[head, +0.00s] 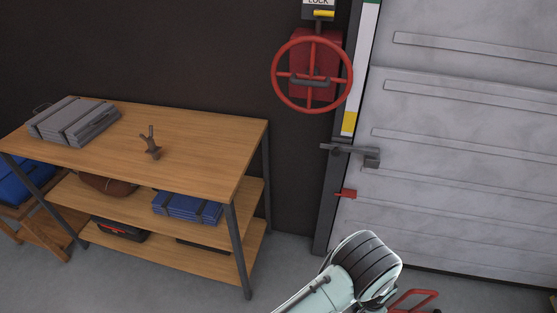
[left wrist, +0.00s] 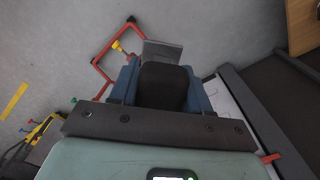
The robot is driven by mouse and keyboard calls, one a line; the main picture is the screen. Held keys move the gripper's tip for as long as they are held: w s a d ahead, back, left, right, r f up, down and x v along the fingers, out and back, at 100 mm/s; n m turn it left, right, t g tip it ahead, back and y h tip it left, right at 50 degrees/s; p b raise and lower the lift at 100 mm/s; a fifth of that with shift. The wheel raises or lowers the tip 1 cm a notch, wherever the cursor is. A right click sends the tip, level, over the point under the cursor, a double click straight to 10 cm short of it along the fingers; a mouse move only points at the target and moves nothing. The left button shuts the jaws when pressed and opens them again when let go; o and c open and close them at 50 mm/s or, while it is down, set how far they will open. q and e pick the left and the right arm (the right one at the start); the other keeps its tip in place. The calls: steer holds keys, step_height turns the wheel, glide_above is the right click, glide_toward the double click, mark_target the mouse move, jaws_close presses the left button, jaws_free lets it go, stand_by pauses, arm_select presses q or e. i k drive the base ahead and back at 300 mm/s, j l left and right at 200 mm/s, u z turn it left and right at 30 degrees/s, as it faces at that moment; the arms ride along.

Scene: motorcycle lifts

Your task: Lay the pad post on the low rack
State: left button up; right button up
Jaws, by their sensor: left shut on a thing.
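In the left wrist view my left gripper (left wrist: 162,78) is shut on a dark blocky piece (left wrist: 163,88) with a flat grey plate (left wrist: 163,52) beyond it, which I take to be the pad post. Its blue fingers stand on both sides; the far end is only partly visible. In the head view my left arm (head: 365,265) comes in at the bottom, with its gripper out of view. A wooden shelf unit (head: 205,135), perhaps the low rack, stands at left, apart from the arm. My right gripper is in neither view.
A grey folded stack (head: 72,120) and a small brown forked piece (head: 150,143) lie on the unit's top; a blue folded bundle (head: 187,207) is below. A red handwheel (head: 312,75) and a grey door (head: 465,150) are behind. A red tubular frame (left wrist: 103,70) stands near the gripper.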

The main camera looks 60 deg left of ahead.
mark_target(204, 167)
steer(key=k+j, duration=0.2)
steer(key=k+j+u, duration=0.15)
steer(key=j, duration=0.25)
steer(key=k+j, duration=0.25)
steer(key=k+j+u, duration=0.1)
steer(key=j, duration=0.3)
steer(key=k+j+u, duration=0.1)
steer(key=k+j, duration=0.35)
steer(key=j, duration=0.3)
steer(key=k+j+u, duration=0.1)
steer(key=j, duration=0.25)
steer(key=k, duration=0.1)
